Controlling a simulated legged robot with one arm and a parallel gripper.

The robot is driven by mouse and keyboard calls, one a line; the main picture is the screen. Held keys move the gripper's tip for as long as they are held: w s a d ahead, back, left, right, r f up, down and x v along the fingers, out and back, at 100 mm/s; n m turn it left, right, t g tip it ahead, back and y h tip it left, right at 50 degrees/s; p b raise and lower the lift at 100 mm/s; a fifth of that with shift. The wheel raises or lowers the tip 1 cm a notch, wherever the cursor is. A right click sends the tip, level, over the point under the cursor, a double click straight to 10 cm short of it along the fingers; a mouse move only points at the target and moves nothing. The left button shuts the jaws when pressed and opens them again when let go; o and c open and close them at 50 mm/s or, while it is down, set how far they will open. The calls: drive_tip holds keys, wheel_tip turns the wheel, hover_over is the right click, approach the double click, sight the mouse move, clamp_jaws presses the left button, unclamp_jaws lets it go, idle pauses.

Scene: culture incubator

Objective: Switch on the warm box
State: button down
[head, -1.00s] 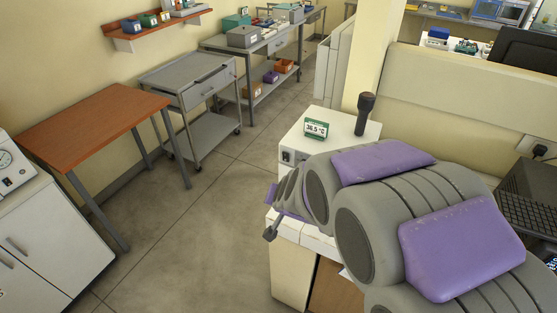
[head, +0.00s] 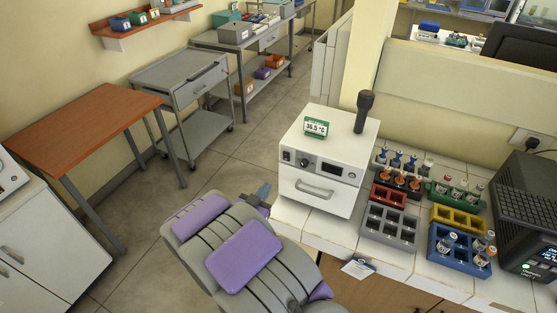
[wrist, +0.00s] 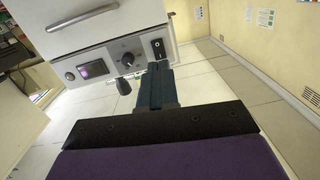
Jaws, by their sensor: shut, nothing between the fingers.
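The warm box (head: 315,190) is a white cabinet on the bench, with a drawer handle, a dial, a small dark display and a black rocker switch (head: 286,156) on its front. In the wrist view the rocker switch (wrist: 158,47) shows at upper middle, right of the dial (wrist: 127,58) and display (wrist: 93,69). My gripper (wrist: 153,68) is shut and empty, its tips just below the switch in that picture; I cannot tell if they touch it. In the head view my gripper (head: 264,190) is partly hidden by my arm, left of the box front. The display looks dark purple.
Coloured racks with vials, including a blue rack (head: 460,250), fill the bench to the right.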

drive_tip(key=shift+s+a+r+t+h, duration=0.1)
drive_tip(key=shift+s+r+t+h, duration=0.15)
drive_tip(key=shift+s+t, duration=0.25)
drive_tip(key=shift+s+r+t+h, duration=0.15)
drive_tip(key=shift+s+t+h, duration=0.25)
drive_tip(key=shift+s, duration=0.2)
drive_tip(key=b, duration=0.1)
approach(285, 155)
drive_tip(key=x, duration=0.6)
drive_tip(key=shift+w+r, duration=0.15)
drive_tip(key=shift+w, duration=0.2)
